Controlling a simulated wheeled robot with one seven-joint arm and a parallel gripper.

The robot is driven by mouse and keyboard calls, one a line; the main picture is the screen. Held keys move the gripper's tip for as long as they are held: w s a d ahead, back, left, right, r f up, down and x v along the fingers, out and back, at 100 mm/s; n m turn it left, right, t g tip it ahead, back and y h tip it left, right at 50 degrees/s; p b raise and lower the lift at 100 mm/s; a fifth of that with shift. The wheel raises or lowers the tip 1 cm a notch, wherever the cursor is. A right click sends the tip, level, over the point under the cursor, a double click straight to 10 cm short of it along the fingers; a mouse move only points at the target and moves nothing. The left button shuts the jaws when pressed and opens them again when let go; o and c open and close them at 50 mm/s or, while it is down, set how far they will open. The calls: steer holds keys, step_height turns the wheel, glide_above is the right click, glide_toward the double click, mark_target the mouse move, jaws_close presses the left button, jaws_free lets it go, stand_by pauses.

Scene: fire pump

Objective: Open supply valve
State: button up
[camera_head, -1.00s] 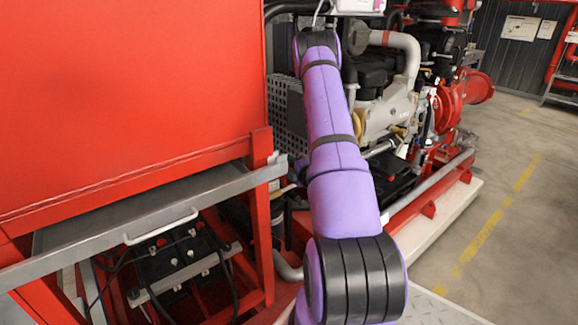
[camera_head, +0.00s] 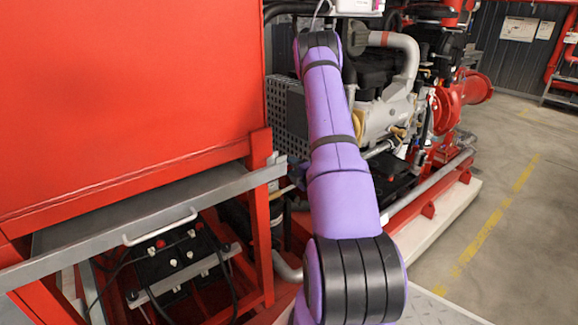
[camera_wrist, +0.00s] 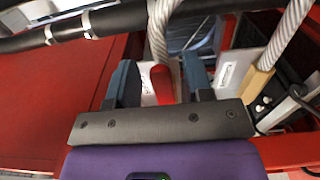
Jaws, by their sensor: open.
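In the wrist view, my gripper (camera_wrist: 159,80) is open, with its two dark fingers apart. A red handle-like piece (camera_wrist: 162,85) shows between the fingers, nearer the middle; there is a visible gap on each side of it. I take it for the supply valve's handle, but the valve body is not clear. In the head view my purple arm reaches away from me toward the engine, and the gripper and this red piece cannot be made out there.
Braided hoses (camera_wrist: 290,35) pass close to the fingers, and a black pipe (camera_wrist: 100,22) crosses the top left. The head view shows a large red tank (camera_head: 130,90) on the left, a grey engine (camera_head: 385,115) beyond, and clear floor (camera_head: 510,225) on the right.

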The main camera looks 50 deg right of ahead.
steer(key=v, duration=0.8)
steer(key=shift+s, duration=0.25)
steer(key=shift+a, duration=0.1)
